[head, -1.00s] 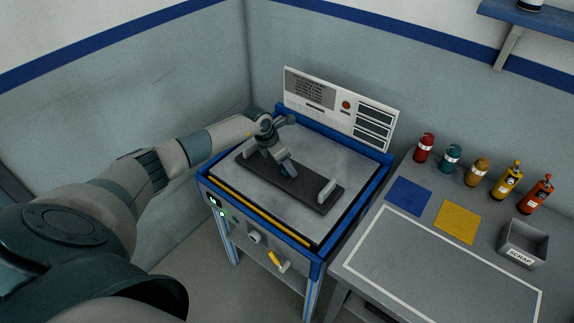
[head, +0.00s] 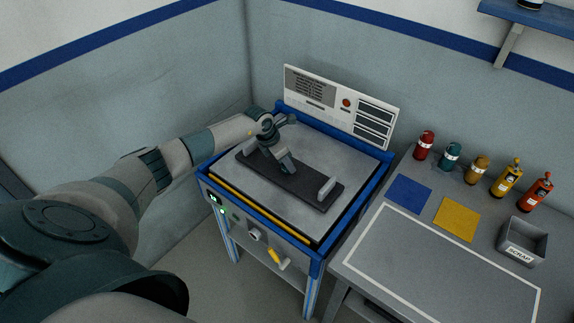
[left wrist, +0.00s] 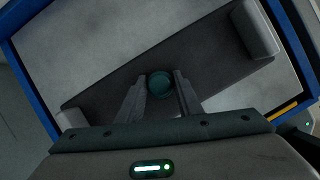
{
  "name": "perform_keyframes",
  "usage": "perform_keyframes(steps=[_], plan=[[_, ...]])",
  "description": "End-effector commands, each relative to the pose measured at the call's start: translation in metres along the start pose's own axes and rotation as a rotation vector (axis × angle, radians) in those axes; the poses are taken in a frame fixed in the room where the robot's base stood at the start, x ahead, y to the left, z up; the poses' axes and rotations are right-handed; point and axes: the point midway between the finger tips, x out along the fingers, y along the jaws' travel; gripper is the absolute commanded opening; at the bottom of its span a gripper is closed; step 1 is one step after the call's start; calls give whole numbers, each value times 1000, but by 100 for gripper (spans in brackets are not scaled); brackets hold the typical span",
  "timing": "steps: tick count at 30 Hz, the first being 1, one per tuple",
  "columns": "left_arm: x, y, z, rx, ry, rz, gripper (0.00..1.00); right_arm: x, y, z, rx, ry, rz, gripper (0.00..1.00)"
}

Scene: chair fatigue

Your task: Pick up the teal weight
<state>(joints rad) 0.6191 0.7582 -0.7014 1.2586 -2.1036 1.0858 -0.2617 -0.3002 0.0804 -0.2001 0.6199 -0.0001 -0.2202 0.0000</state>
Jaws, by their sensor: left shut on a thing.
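The teal weight (left wrist: 159,84) shows from above as a round teal top between the two fingers of my left gripper (left wrist: 160,94) in the left wrist view. The left gripper is shut on it. In the head view, the left gripper (head: 287,169) reaches down over the dark plate on the test machine. The weight is hard to make out there against the teal gripper. I cannot tell whether it touches the plate. My right gripper is not in view.
The dark plate (head: 304,194) has a light upright block (head: 327,188) near its right end. The blue-framed machine (head: 318,267) has a panel (head: 340,107) behind. The right-hand table holds red (head: 424,146), teal (head: 451,157) and amber (head: 477,171) canisters, two bottles and a scrap bin (head: 522,243).

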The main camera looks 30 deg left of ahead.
Motion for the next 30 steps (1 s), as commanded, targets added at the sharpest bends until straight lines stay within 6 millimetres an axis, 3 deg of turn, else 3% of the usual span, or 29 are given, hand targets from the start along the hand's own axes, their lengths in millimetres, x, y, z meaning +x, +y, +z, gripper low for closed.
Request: perform_keyframes(steps=[10, 17, 30], plan=[[-9, 1, 5, 1, -4, 1, 1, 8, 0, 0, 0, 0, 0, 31], [-38, 2, 16, 4, -5, 4, 1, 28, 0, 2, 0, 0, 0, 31], [-71, -79, 60, 5, -5, 0, 1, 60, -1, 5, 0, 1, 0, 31]])
